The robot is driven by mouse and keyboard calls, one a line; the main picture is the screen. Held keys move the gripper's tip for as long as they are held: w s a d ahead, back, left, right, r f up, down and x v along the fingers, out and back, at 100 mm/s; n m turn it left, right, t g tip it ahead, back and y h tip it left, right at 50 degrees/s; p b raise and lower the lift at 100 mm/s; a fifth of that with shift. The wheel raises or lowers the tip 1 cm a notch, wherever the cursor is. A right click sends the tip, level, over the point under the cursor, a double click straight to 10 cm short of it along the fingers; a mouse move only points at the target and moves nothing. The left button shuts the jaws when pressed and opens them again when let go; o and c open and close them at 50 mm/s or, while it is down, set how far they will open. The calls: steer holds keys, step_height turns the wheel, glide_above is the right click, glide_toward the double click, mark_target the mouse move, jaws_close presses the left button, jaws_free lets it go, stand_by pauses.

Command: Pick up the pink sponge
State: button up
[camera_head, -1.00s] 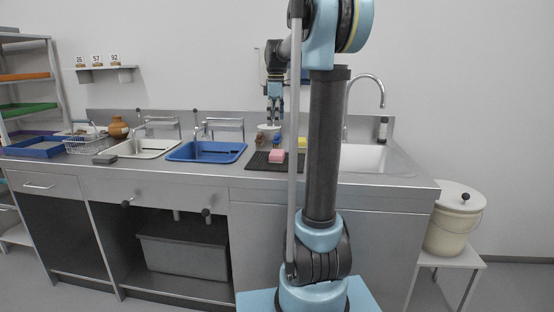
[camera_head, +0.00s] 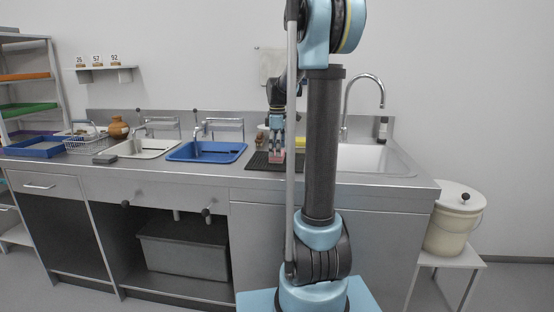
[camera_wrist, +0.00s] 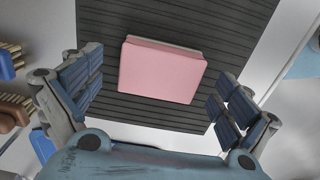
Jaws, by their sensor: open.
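The pink sponge (camera_wrist: 161,71) lies on a dark ribbed mat (camera_wrist: 220,20) in the wrist view, with a paler layer along its far edge. My gripper (camera_wrist: 150,98) is open, with one ribbed finger to the left of the sponge and one to the right. Both fingers look apart from it. In the head view my gripper (camera_head: 276,150) points down over the mat (camera_head: 262,166). The sponge (camera_head: 276,157) shows only in part there, at the fingertips.
A blue basin (camera_head: 207,151) and a white basin (camera_head: 145,148) are set in the counter left of the mat. A sink (camera_head: 375,158) with a tall faucet lies to the right. Wooden-handled brushes (camera_wrist: 14,107) lie left of the mat in the wrist view.

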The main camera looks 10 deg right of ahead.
steer(key=shift+f, duration=0.8)
steer(key=c, duration=1.1)
steer(key=shift+r, duration=0.1)
step_height(320, 180, up, 10)
steer(key=shift+f, duration=0.1)
